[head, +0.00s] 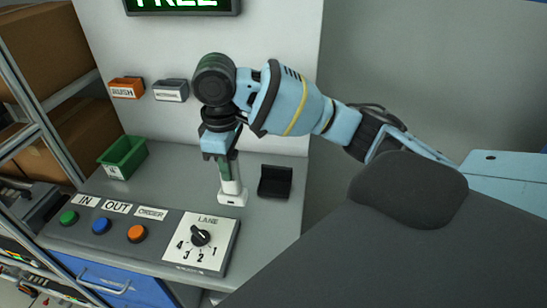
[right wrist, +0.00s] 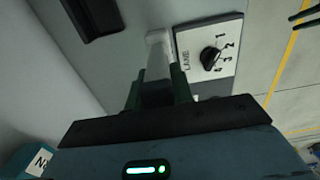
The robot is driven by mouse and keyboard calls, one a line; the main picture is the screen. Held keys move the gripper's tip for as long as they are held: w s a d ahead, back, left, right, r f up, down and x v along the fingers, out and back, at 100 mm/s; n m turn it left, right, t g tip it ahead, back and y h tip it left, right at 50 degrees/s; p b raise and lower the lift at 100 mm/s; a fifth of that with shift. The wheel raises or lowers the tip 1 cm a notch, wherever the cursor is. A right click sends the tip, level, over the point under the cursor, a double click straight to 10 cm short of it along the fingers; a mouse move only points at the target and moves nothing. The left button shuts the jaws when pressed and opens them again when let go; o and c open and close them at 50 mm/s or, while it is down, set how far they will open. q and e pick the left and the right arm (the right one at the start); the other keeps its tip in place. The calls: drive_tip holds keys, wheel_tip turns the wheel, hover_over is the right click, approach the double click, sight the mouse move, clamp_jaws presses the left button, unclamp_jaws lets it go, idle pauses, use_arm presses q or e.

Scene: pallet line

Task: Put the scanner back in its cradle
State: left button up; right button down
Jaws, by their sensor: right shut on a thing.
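The scanner (head: 232,196) has a white lower end and a handle held upright in my right gripper (head: 228,168), which points down over the grey desk. In the right wrist view the scanner (right wrist: 158,58) shows between the two fingers, its upper part hidden by them. I cannot tell whether its white end touches the desk. The black cradle (head: 275,182) sits empty just right of the scanner, apart from it. The cradle also shows at the top left of the right wrist view (right wrist: 97,16). My left gripper is not in view.
A LANE dial panel (head: 202,243) lies in front of the scanner. Green, blue and orange buttons (head: 101,226) line the desk's front left. A green bin (head: 122,157) stands at the back left. Orange and grey boxes (head: 127,88) hang on the wall panel.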

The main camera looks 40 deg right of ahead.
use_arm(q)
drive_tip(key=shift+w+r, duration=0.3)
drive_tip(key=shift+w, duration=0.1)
use_arm(e)
drive_tip(key=d+f, duration=0.4)
drive_tip(key=d, duration=0.8)
drive_tip(key=shift+s+d+f, duration=0.2)
drive_tip(key=shift+d+f, duration=0.1)
drive_tip(key=c, duration=1.2)
unclamp_jaws()
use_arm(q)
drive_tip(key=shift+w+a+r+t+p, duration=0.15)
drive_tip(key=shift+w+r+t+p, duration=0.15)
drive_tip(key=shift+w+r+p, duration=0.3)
use_arm(e)
wheel_tip(320, 180, up, 12)
